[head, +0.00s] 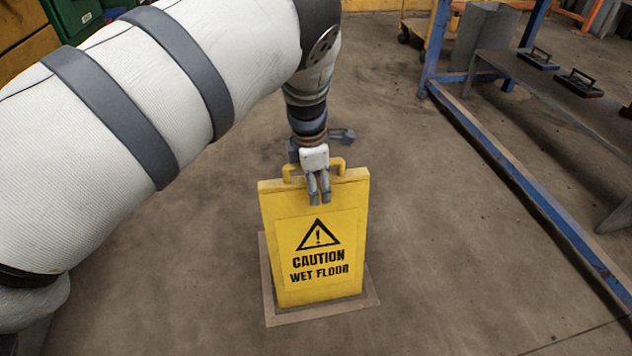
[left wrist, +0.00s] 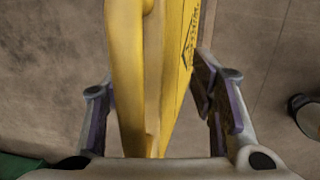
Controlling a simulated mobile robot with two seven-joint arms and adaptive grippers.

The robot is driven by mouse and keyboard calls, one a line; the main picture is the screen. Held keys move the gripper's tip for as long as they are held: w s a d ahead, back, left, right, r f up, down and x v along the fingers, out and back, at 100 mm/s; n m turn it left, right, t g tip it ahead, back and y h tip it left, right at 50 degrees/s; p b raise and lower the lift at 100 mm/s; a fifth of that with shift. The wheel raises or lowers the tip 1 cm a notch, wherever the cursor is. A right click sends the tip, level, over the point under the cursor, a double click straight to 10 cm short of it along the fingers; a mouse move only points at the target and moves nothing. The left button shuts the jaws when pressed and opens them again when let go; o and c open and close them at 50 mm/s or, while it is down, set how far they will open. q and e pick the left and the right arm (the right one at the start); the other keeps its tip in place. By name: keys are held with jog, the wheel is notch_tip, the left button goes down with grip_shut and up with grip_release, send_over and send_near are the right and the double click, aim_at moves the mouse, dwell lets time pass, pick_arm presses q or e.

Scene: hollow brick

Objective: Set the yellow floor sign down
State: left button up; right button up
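The yellow floor sign (head: 345,215), with a warning triangle and "CAUTION WET FLOOR" on its face, stands upright. Its base appears to be within a brown square outline (head: 285,318) on the floor. My left gripper (head: 318,188) is at the sign's top edge, by the handle (head: 337,162), its fingers pointing down. In the left wrist view, the sign (left wrist: 178,75) and its handle (left wrist: 128,75) lie between the spread fingers (left wrist: 158,100). Gaps show beside the yellow parts, so the gripper looks open. My right gripper is not in view.
A blue metal frame (head: 530,195) with a grey shelf (head: 560,95) runs along the right side. A yellow cart (head: 415,30) stands at the back, and a green bin (head: 75,15) at the upper left. The concrete floor around the sign is clear.

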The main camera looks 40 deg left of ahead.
pick_arm(q)
notch_tip(320, 180, up, 12)
jog(key=s+p, duration=0.1)
jog(key=p, duration=0.3)
jog(key=shift+s, duration=0.35)
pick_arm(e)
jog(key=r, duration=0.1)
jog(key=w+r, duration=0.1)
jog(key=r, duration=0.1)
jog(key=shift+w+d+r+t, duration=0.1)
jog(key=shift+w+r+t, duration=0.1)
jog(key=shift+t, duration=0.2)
